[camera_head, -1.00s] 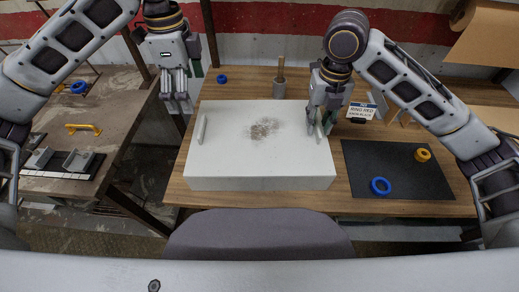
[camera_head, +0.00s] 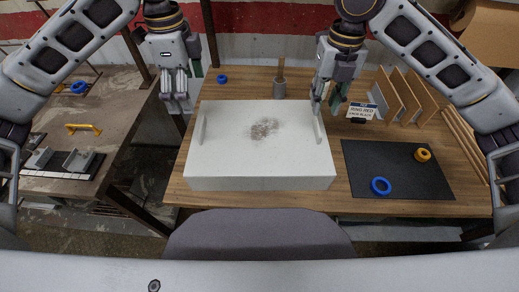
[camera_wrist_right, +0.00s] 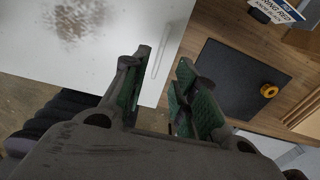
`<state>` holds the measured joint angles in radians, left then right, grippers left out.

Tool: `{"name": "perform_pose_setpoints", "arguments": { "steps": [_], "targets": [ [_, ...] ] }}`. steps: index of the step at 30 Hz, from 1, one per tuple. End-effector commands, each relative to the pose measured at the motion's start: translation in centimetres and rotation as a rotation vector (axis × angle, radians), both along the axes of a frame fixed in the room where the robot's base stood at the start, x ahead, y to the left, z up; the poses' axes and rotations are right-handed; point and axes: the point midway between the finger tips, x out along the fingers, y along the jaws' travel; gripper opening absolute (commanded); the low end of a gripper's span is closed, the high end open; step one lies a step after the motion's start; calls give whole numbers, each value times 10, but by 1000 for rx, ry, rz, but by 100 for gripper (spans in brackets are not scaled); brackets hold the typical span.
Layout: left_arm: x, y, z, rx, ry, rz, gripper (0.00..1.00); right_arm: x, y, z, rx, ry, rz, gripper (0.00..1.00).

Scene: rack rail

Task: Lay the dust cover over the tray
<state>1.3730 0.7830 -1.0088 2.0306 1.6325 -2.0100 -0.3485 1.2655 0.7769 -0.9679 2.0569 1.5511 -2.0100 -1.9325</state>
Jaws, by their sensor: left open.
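The white dust cover (camera_head: 225,165) is a wide box shape in the middle of the wooden table. It has a grey speckled patch on top and a pale bar handle at each end, the left handle (camera_head: 201,129) and the right handle (camera_head: 318,128). No separate tray shows, and anything under the cover is hidden. My right gripper (camera_head: 326,107) is open and empty, above and beside the cover's right end. In the right wrist view its green-padded fingers (camera_wrist_right: 163,68) are apart, with the cover's edge and handle beyond. My left gripper (camera_head: 178,103) is open and empty, left of the cover.
A dark mat (camera_head: 365,165) right of the cover bears a blue ring (camera_head: 380,186) and a yellow ring (camera_head: 422,155). A side bench (camera_head: 110,110) is at left.

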Motion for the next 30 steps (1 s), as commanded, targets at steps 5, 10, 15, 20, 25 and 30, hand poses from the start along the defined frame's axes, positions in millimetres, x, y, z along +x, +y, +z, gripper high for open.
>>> {"name": "perform_pose_setpoints", "arguments": {
  "steps": [5, 10, 15, 20, 25, 30],
  "targets": [
    [0, 0, 0, 0, 0, 0, 100, 0, 0, 13, 0, -2, -1, 28],
    [0, 0, 0, 0, 0, 0, 100, 0, 0, 24, 0, -2, -1, 28],
    [0, 0, 0, 0, 0, 0, 100, 0, 0, 34, 0, -2, -1, 28],
    [0, 0, 0, 0, 0, 0, 100, 0, 0, 38, 0, 0, -1, 28],
    [0, 0, 0, 0, 0, 0, 100, 0, 0, 40, 0, 0, -1, 28],
    [0, 0, 0, 0, 0, 0, 100, 0, 0, 40, 0, 0, -1, 28]
  ]
}}
